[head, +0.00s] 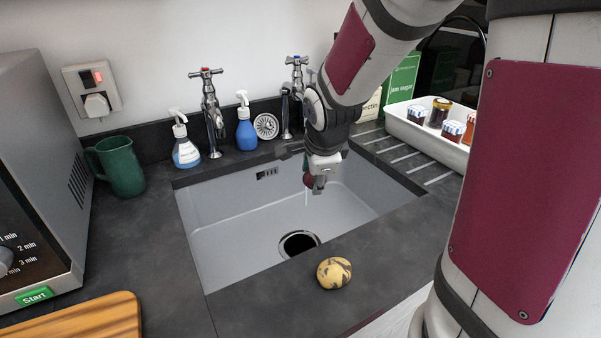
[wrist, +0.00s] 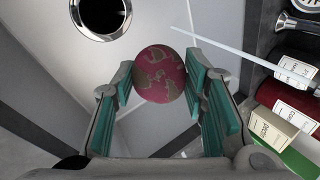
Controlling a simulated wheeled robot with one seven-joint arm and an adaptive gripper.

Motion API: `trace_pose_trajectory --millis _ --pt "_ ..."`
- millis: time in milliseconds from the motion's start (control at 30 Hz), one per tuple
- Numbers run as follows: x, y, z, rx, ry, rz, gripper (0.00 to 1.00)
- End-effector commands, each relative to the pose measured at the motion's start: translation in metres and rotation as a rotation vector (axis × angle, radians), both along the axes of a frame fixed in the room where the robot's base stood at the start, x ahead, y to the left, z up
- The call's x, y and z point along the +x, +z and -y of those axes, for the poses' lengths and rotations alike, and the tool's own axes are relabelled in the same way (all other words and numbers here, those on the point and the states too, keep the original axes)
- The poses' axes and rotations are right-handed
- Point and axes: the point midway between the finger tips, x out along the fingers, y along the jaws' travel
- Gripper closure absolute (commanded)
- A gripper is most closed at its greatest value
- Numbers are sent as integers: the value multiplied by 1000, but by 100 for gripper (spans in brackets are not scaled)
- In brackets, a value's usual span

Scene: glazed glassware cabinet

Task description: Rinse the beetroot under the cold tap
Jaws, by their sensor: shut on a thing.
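The beetroot (wrist: 160,74) is round and dark red with brownish patches of dirt. My gripper (wrist: 161,88) is shut on it, with a teal pad on each side. In the head view my gripper (head: 318,181) hangs over the sink (head: 235,222) and mostly hides the beetroot (head: 307,180). The cold tap (head: 296,62), with a blue mark, stands behind my arm, its spout partly hidden. A thin pale stream of water (head: 306,197) shows beside my gripper. In the wrist view the stream (wrist: 235,48) passes beside the beetroot with a visible gap.
A potato-like patterned vegetable (head: 334,272) lies on the front worktop. A green mug (head: 121,165) stands left. A white tray of jars (head: 410,128) stands right. The drain (head: 298,245) is open.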

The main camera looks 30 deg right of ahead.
Motion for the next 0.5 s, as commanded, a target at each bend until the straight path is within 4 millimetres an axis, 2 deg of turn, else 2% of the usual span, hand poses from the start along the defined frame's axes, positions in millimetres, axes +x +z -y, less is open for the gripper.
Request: trace_pose_trajectory --millis 500 --pt "36 -8 16 0 -3 -1 89"
